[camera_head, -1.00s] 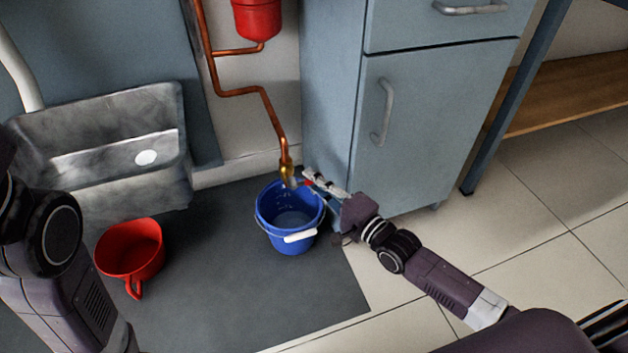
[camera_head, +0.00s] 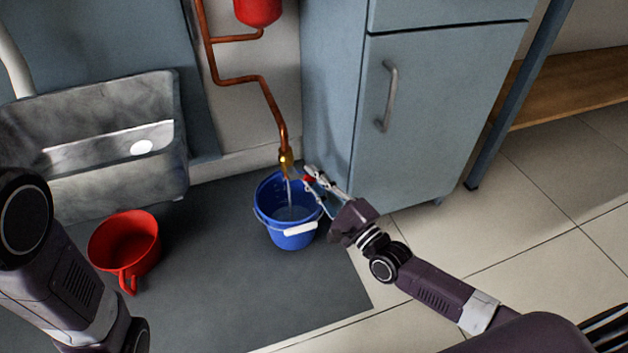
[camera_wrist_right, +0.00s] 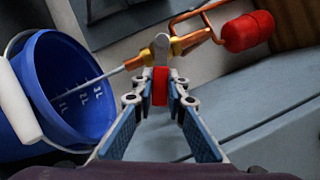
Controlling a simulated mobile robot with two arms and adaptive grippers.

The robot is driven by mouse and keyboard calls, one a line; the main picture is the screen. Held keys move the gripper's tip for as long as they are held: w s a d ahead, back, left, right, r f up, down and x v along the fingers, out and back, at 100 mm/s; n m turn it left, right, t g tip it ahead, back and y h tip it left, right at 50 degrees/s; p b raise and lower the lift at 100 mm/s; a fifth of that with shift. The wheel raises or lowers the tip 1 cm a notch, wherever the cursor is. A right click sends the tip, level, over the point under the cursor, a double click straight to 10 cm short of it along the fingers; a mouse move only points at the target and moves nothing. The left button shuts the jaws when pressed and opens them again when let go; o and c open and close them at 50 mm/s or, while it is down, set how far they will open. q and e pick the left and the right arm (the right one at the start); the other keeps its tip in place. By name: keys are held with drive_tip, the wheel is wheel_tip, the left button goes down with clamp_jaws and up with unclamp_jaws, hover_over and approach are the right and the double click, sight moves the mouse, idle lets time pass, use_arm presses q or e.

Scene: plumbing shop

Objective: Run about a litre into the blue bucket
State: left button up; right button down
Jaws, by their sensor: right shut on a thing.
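The blue bucket (camera_head: 268,212) stands upright on the dark mat under a brass tap (camera_head: 285,157) on the copper pipe. A thin stream of water (camera_head: 289,190) falls from the tap into it. A paler patch, seemingly water, shows at the bucket's bottom; its level against the marks is unclear. In the right wrist view the bucket (camera_wrist_right: 62,75) has white marks inside, and a pale stream runs from the tap (camera_wrist_right: 178,46). My right gripper (camera_head: 313,177) is shut on the tap's red handle (camera_wrist_right: 160,86), right of the bucket. My left gripper is outside the views.
A red pot-like container with a handle (camera_head: 126,240) stands on the mat (camera_head: 215,285) to the left. A grey metal sink (camera_head: 110,110) is behind it. A blue-grey cabinet (camera_head: 440,120) stands close behind my right gripper. A red vessel (camera_head: 258,10) hangs on the pipe.

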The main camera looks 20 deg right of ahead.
drive_tip(key=shift+f, duration=0.15)
drive_tip(key=c, duration=1.9)
unclamp_jaws()
drive_tip(key=v, duration=1.2)
idle(4.4)
